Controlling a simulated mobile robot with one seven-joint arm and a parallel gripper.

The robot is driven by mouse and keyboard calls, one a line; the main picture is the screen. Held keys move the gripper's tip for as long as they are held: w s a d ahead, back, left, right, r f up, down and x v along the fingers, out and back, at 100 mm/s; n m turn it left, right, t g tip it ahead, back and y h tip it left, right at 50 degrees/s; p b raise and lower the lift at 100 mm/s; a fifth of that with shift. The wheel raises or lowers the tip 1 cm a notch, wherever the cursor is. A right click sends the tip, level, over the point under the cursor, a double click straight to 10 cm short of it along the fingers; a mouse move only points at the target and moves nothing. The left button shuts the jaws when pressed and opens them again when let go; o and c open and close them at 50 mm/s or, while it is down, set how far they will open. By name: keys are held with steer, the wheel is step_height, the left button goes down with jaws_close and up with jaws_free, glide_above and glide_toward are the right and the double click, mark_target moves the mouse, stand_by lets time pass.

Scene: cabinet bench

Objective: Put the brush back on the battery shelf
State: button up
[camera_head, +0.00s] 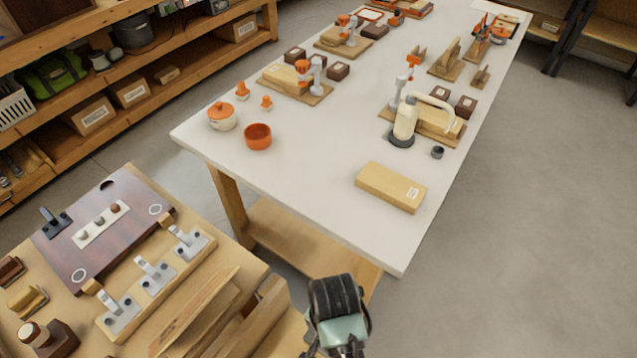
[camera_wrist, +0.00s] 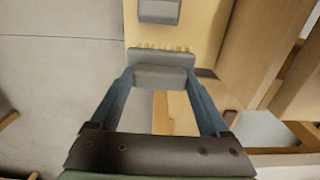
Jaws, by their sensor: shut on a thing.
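My gripper (camera_head: 338,330) is at the bottom of the head view, beside the right end of the wooden bench; its fingers are hidden there. In the wrist view my gripper (camera_wrist: 161,72) has two blue-grey fingers closed on a grey block-like piece, which I take to be the brush (camera_wrist: 163,77). Pale, bristle-like tufts show along its far edge. Its full shape is not visible. Beyond it is a pale yellow surface (camera_wrist: 205,30) with another grey block (camera_wrist: 159,10) on it. I cannot tell which surface is the battery shelf.
Upright wooden boards (camera_head: 215,315) stand on the bench, close left of my gripper. A long white table (camera_head: 310,170) lies ahead, with a tan box (camera_head: 390,187) near its front corner. Wooden shelving (camera_head: 130,110) stands at the left. Grey floor (camera_head: 520,230) is clear on the right.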

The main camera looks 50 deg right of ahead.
steer(key=f, duration=0.4)
steer(key=shift+s+f, duration=0.2)
steer(key=shift+f+b, duration=0.55)
steer(key=shift+f, duration=1.45)
steer(key=o, duration=1.2)
steer(key=shift+f, duration=0.15)
steer(key=shift+c, duration=0.2)
step_height(320, 180, up, 12)
steer(key=shift+r+p, duration=0.15)
steer(key=shift+p, duration=0.9)
